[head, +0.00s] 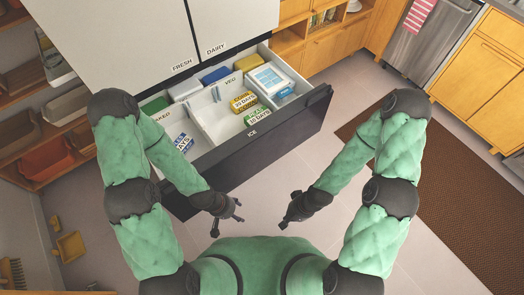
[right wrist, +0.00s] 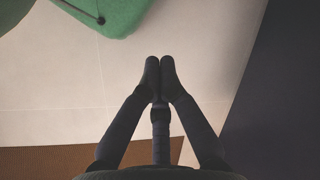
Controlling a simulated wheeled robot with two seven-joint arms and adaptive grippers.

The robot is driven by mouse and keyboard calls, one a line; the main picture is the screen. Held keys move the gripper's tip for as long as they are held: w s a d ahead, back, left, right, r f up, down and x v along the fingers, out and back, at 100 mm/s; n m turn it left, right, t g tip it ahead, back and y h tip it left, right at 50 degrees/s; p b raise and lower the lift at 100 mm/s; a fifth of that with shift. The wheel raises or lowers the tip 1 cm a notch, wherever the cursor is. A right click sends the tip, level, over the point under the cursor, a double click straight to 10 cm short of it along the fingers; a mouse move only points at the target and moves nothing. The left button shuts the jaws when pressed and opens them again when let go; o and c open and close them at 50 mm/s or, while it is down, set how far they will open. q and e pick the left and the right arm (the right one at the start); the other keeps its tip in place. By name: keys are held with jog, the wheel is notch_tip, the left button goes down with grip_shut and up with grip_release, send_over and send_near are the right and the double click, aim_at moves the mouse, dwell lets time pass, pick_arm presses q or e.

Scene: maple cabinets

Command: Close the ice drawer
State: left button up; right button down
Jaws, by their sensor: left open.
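The ice drawer (head: 290,128) stands pulled out below the white fridge doors, its dark front labelled ICE. Its white bins hold several boxes and packs. My left gripper (head: 232,219) is open and empty, in front of the drawer's left part and apart from it. My right gripper (head: 286,223) is in front of the drawer and apart from it. In the right wrist view its two fingertips (right wrist: 160,66) are together with nothing between them. A dark surface at the right of that view (right wrist: 280,120) appears to be the drawer front.
Pale tiled floor (head: 270,185) is clear between my arms. A brown mat (head: 440,215) lies at the right. Wooden shelves (head: 35,140) stand at the left, with a small yellow item (head: 70,246) below. Maple cabinets (head: 335,48) and a steel appliance (head: 430,42) stand behind.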

jog(key=s+a+m+g+y, duration=0.3)
jog(key=s+m+g, duration=0.1)
jog(key=s+m, duration=0.15)
jog(key=a+r+m+y, duration=0.1)
jog(key=a+m+y, duration=0.2)
jog(key=m+t+b, duration=0.4)
jog(key=m+t, duration=1.3)
jog(key=t, duration=0.2)
send_near(266, 140)
jog(key=shift+y, duration=0.3)
jog(key=x, duration=0.5)
jog(key=shift+w+a+f, duration=0.15)
jog(key=shift+w+f, duration=0.15)
jog(key=shift+w, duration=0.1)
jog(key=shift+w+a+r, duration=0.1)
jog(key=shift+w+a, duration=0.25)
jog(key=shift+w, duration=0.2)
